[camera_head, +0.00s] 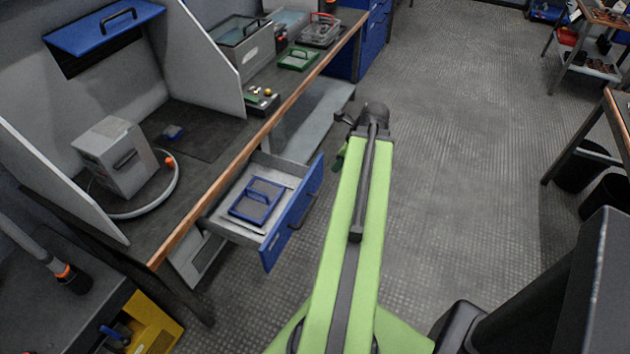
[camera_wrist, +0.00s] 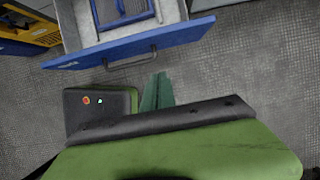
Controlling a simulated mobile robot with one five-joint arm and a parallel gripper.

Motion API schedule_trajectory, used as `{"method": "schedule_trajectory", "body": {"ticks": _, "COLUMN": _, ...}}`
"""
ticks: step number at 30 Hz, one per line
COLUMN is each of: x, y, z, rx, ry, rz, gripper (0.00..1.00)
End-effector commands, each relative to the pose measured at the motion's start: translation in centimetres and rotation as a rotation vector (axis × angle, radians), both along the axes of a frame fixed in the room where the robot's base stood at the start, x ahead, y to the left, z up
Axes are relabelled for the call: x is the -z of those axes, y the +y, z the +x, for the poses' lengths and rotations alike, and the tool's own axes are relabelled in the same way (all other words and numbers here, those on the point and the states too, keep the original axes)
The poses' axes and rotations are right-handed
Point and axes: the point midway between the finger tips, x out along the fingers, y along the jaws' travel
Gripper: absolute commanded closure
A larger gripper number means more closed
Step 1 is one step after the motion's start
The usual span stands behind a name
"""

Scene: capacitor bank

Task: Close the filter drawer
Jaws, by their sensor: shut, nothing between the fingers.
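The filter drawer is pulled out from under the workbench; its blue front panel (camera_head: 293,215) faces the aisle and carries a dark bar handle (camera_head: 303,212). A blue-framed filter (camera_head: 257,200) with a handle lies inside the drawer. In the wrist view the blue front (camera_wrist: 180,37) crosses the top, with its bar handle (camera_wrist: 130,63) on the near side and the blue filter (camera_wrist: 122,12) partly cut off. My gripper (camera_wrist: 158,78) is shut and empty, its green fingers pointing toward the front, just short of the handle's right end in the picture. In the head view, my arm mostly hides the gripper (camera_head: 341,157).
The workbench (camera_head: 215,205) has a wooden edge above the drawer. A yellow bin (camera_head: 145,325) is at lower left. The floor (camera_head: 450,150) right of my arm is clear.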

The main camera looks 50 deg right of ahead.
Motion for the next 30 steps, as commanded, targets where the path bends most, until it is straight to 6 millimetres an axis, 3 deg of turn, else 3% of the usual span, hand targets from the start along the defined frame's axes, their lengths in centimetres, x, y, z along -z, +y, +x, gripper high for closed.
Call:
{"method": "schedule_trajectory", "body": {"ticks": 5, "x": 1.2, "y": 0.1, "z": 0.4, "rx": -0.001, "ry": 0.000, "rz": 0.001, "gripper": 1.00}}
{"method": "schedule_trajectory", "body": {"ticks": 19, "x": 10.6, "y": 1.0, "z": 3.8, "rx": -0.005, "ry": 0.001, "rz": -0.001, "gripper": 1.00}}
{"method": "schedule_trajectory", "body": {"ticks": 21, "x": 9.3, "y": 1.2, "z": 5.2, "rx": -0.006, "ry": 0.000, "rz": -0.001, "gripper": 1.00}}
{"method": "schedule_trajectory", "body": {"ticks": 30, "x": 9.2, "y": 1.9, "z": 7.5, "rx": -0.004, "ry": 0.001, "rz": -0.001, "gripper": 1.00}}
